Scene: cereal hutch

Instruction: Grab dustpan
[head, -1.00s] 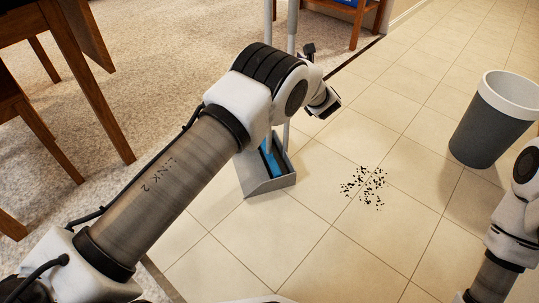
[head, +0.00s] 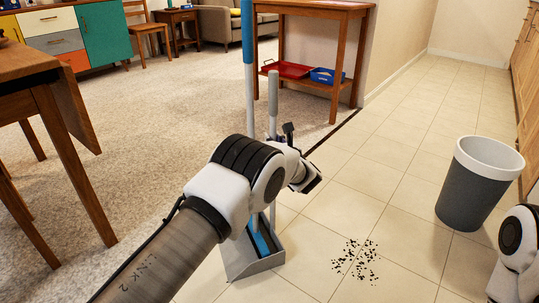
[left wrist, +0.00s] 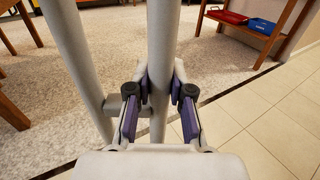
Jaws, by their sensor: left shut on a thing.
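The grey dustpan (head: 256,266) stands upright on the tiles near the carpet edge, with blue broom bristles (head: 257,243) inside it. Its grey handle (head: 272,90) rises beside the taller blue-and-grey broom pole (head: 248,70). In the left wrist view the handle (left wrist: 162,40) passes between the purple-padded fingers of my left gripper (left wrist: 160,92), shut around it. The other pole (left wrist: 80,60) is just to the left, outside the fingers. In the head view my left arm hides the grip. My right gripper is out of view.
Dark crumbs (head: 355,260) lie on the tiles right of the dustpan. A grey bin with a white rim (head: 470,190) stands further right. A wooden table (head: 50,85) is at the left. A wooden stand with red and blue trays (head: 318,50) is behind.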

